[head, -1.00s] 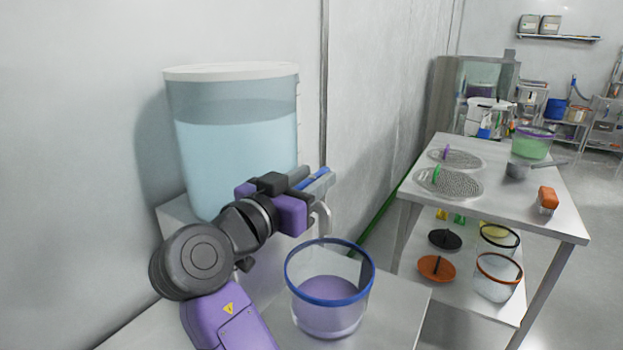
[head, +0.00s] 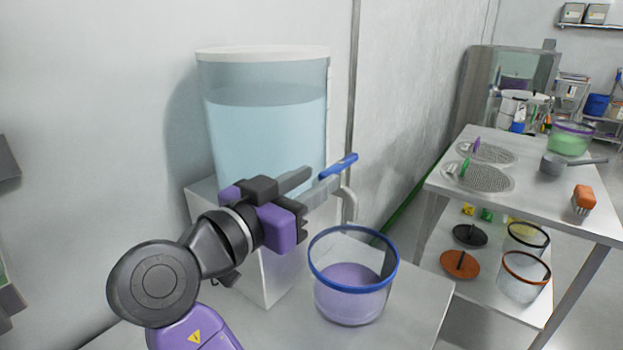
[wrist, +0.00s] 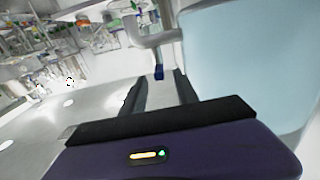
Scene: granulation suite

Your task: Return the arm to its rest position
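My gripper (head: 318,184) is in front of the lower right of a large clear tank (head: 265,130) of pale blue liquid. Its two fingers are apart with nothing between them, as the wrist view (wrist: 160,92) also shows. Just beyond the fingertips is the tank's tap (head: 349,205), with a blue lever (head: 340,165). In the wrist view the curved grey tap (wrist: 150,38) is ahead of the fingers, its blue end (wrist: 158,72) just past them. My arm is bent, reaching up from the bottom left.
A clear blue-rimmed bowl (head: 352,308) with purple contents stands on the near table (head: 410,306), below and right of my gripper. A steel table (head: 550,194) at right holds sieve discs, a green-filled bowl, a scoop and an orange brush. The wall is close behind the tank.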

